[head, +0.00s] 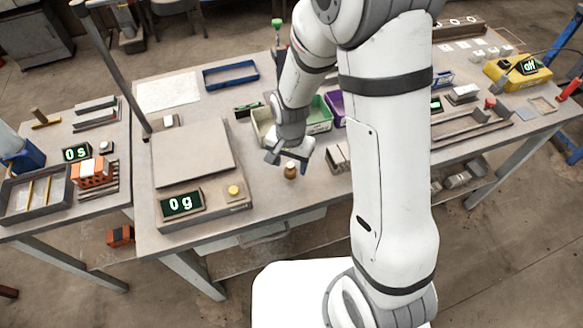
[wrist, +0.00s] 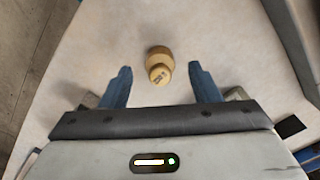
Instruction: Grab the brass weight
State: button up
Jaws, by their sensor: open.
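The brass weight (head: 291,171) stands on the bench near its front edge, right of the scale. In the wrist view the brass weight (wrist: 159,65) shows its wide body and a smaller marked knob. My gripper (head: 289,158) is just above and behind the weight in the head view. In the wrist view my gripper (wrist: 160,78) is open, with one blue finger on each side of the weight's line and the weight slightly beyond the fingertips. The gap in height is hard to tell.
A scale (head: 192,160) reading 0 g stands left of the weight. Green and cream bins (head: 319,115) and a purple bin (head: 335,108) stand behind my gripper. Grey metal pieces (head: 338,158) lie to the right. The bench around the weight is clear.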

jog(key=shift+f, duration=1.05)
jog(key=shift+c, duration=0.5)
jog(key=c, duration=1.1)
